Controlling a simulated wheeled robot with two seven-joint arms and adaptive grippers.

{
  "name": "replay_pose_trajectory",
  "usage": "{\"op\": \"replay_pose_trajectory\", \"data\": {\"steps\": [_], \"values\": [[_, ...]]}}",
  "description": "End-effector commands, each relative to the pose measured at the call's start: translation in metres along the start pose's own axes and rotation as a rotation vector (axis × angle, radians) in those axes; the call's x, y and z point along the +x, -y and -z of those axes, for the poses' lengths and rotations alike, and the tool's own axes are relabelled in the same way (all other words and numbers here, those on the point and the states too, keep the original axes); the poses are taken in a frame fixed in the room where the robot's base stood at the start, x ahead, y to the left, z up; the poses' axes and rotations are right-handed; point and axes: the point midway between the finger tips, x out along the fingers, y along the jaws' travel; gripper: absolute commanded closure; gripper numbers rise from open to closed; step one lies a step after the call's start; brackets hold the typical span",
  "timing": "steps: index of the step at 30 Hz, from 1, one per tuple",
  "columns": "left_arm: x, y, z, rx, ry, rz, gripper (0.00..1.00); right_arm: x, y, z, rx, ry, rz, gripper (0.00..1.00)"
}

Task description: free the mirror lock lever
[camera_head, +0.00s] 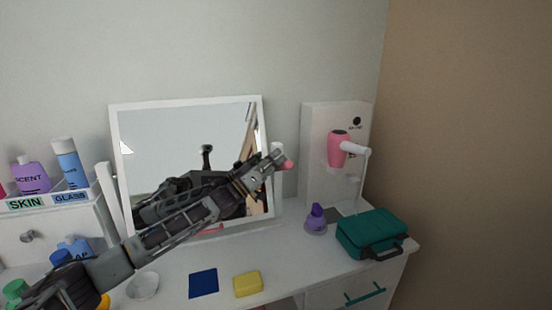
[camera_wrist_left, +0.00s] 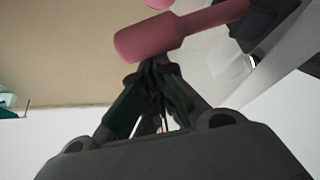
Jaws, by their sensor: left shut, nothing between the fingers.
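The white-framed mirror (camera_head: 190,102) stands tilted on the dresser. A pink lever end (camera_head: 289,165), which I take for the lock lever, shows at the mirror's right side, just past my left gripper (camera_head: 276,160). In the left wrist view the pink lever (camera_wrist_left: 145,42) has a thick rounded end and a thinner shaft running up to the right. My left gripper (camera_wrist_left: 157,68) is shut and empty, its fingertips close under the thick end. I cannot tell whether they touch it. The gripper hides part of the lever's mount. My right gripper is not in view.
A pink hair dryer (camera_head: 339,149) hangs on a white panel at right. A purple bottle (camera_head: 315,219) and teal case (camera_head: 372,234) stand below. A yellow sponge (camera_head: 247,284), blue cloth (camera_head: 203,283) and bowl (camera_head: 143,286) lie in front. Bottles (camera_head: 66,162) line the left shelf.

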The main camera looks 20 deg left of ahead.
Motion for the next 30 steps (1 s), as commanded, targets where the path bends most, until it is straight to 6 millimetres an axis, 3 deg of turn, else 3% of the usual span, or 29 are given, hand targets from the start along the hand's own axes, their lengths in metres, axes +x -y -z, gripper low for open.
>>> {"op": "replay_pose_trajectory", "data": {"steps": [12, 30], "values": [[-0.011, -0.005, -0.021, 0.224, 0.001, -0.133, 1.0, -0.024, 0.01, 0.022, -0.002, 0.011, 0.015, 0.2], [-0.013, -0.006, -0.024, 0.272, 0.001, -0.162, 1.0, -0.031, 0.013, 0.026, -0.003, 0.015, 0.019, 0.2]]}}
